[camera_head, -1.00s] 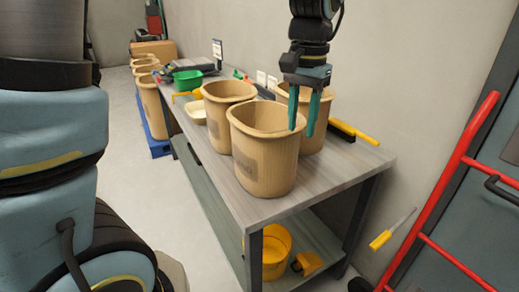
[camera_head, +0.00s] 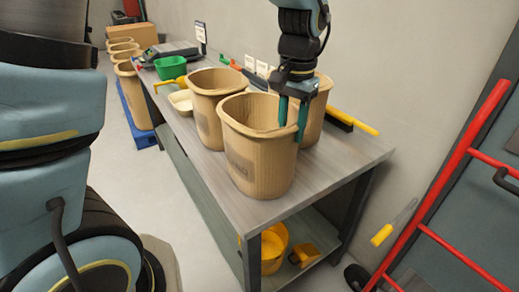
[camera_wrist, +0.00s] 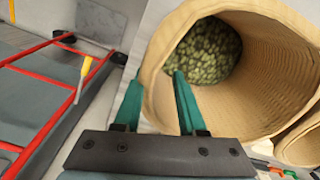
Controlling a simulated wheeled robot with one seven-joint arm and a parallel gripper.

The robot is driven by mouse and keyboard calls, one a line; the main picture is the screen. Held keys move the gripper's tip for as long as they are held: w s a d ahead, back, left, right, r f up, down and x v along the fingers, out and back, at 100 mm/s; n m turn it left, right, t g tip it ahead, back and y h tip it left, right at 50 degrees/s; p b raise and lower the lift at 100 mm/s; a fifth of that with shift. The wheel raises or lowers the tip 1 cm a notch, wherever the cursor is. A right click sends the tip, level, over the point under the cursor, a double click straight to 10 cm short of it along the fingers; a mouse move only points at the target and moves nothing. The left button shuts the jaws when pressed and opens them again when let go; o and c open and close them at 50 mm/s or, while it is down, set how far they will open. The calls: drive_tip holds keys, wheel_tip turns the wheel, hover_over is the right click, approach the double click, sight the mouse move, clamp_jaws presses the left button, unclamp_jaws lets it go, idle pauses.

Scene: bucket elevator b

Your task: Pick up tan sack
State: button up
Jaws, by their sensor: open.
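Three tan sacks, shaped like open-topped buckets, stand on the table. The front tan sack (camera_head: 255,165) has dark print on its side; a second stands behind it to the left (camera_head: 207,115) and a third to the right (camera_head: 317,115). My gripper (camera_head: 292,132) points down at the front sack's right rim, fingers open. In the wrist view my gripper (camera_wrist: 158,95) has one finger outside the rim and one on the mouth side of the sack (camera_wrist: 250,110). Green-brown granular stuff lies inside it. Whether the fingers touch the wall I cannot tell.
The table (camera_head: 335,165) stands against a wall. A green bin (camera_head: 171,68), a cream tray (camera_head: 181,102) and a yellow-handled brush (camera_head: 352,122) are on it. Yellow buckets (camera_head: 273,250) sit on the lower shelf. A red hand-truck frame (camera_head: 440,190) is at the right.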

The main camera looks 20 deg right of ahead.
drive_tip(key=p, duration=0.1)
hover_over(289, 170)
wheel_tip(289, 170, down, 5)
drive_tip(key=shift+r, duration=0.1)
clamp_jaws()
drive_tip(key=shift+d+r, duration=0.1)
idle(1.2)
